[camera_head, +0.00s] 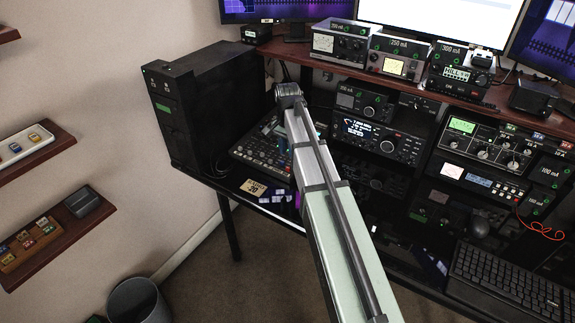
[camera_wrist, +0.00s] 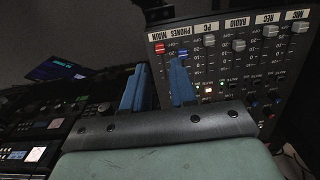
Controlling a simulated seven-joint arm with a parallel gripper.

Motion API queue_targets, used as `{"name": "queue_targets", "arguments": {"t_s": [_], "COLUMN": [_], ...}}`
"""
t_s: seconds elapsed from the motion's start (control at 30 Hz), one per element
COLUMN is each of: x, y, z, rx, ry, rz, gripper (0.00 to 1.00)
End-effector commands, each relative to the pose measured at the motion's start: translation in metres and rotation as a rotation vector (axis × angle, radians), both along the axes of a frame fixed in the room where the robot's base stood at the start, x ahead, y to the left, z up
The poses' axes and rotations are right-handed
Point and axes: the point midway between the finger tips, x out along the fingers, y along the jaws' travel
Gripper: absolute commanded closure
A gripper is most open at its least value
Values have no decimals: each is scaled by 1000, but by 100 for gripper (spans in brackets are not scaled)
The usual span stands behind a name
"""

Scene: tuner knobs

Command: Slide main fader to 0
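The red fader cap (camera_wrist: 160,48) is on the leftmost channel, by the MAIN label. A blue fader cap (camera_wrist: 183,53) is beside it on the PHONES channel. My gripper (camera_wrist: 159,66) is open, with two blue fingers apart; the red cap shows in the gap just past the fingertips. I cannot tell whether a finger touches a cap. In the head view the mixer (camera_head: 247,151) is partly behind my arm, and my gripper is mostly hidden there.
A black cabinet (camera_head: 210,103) stands left of the mixer. Radios (camera_head: 377,140) and meters stand to the right. A tan card (camera_head: 253,188) lies in front of the mixer. Grey fader caps (camera_wrist: 239,45) sit right of the blue one.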

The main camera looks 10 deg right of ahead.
Motion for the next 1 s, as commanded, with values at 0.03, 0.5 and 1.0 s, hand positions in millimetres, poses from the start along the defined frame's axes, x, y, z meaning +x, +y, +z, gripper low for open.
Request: {"name": "queue_targets", "arguments": {"t_s": [0.03,0.5,1.0], "x": [-1,0,0], "y": [0,0,0], "z": [-9,-66,-73], "rx": [0,1,1], "ry": [1,-1,-2], "rz": [0,0,0], "gripper": [73,73,77]}}
